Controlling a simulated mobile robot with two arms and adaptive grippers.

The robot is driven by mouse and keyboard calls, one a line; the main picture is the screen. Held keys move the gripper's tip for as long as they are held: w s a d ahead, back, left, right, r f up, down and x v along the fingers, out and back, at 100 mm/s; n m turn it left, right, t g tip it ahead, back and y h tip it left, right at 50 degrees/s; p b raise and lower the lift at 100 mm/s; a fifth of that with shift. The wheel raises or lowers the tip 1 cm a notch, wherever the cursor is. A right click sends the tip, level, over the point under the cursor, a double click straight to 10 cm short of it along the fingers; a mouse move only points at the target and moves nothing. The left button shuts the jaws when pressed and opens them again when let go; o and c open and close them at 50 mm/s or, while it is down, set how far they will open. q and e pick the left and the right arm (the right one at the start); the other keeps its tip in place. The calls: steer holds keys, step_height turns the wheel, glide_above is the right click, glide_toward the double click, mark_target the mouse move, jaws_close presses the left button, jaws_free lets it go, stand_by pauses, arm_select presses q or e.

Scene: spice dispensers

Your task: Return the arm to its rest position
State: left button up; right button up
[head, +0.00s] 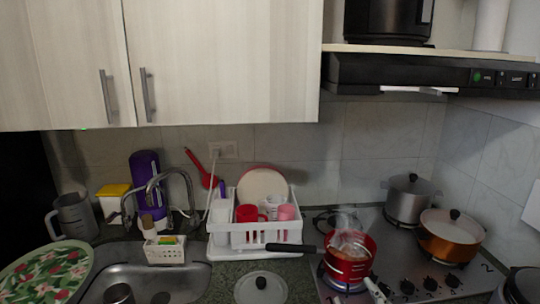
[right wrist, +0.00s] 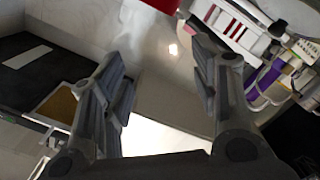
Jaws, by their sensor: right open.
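My right gripper (right wrist: 153,48) shows in the right wrist view with its two dark grey fingers spread wide apart. Nothing is between the fingers. In the head view a red pot (head: 348,268) with a black handle steams on the stove (head: 400,262). Behind the fingers in the right wrist view are a pale grey surface and a bit of something red (right wrist: 160,4) at the top edge.
A white dish rack (head: 262,250) with cups and plates stands left of the stove, beside the sink (head: 185,283). A steel pot (head: 410,200) and an orange pan (head: 449,236) are at the right. Cabinets (head: 225,60) and a black hood (head: 420,72) hang above.

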steer(key=s+d+f+m+g, duration=0.1)
steer(key=s+f+m+g, duration=0.2)
steer(key=s+f+g, duration=0.65)
steer(key=s+d+f+m+g, duration=0.1)
steer(key=s+f+m+g, duration=0.3)
steer(key=s+f, duration=0.95)
steer(key=s+f+g, duration=0.1)
steer(key=s+f, duration=0.1)
steer(key=f, duration=1)
steer(key=s+f+g, duration=0.1)
steer(key=s+f, duration=0.1)
steer(key=f, duration=1)
steer(key=s+d+f+n, duration=0.1)
steer(key=s+d+f, duration=0.1)
steer(key=s+f, duration=1.3)
steer(key=shift+s+d+f+g+h, duration=0.3)
steer(key=shift+s+d+g, duration=0.15)
steer(key=shift+s, duration=0.45)
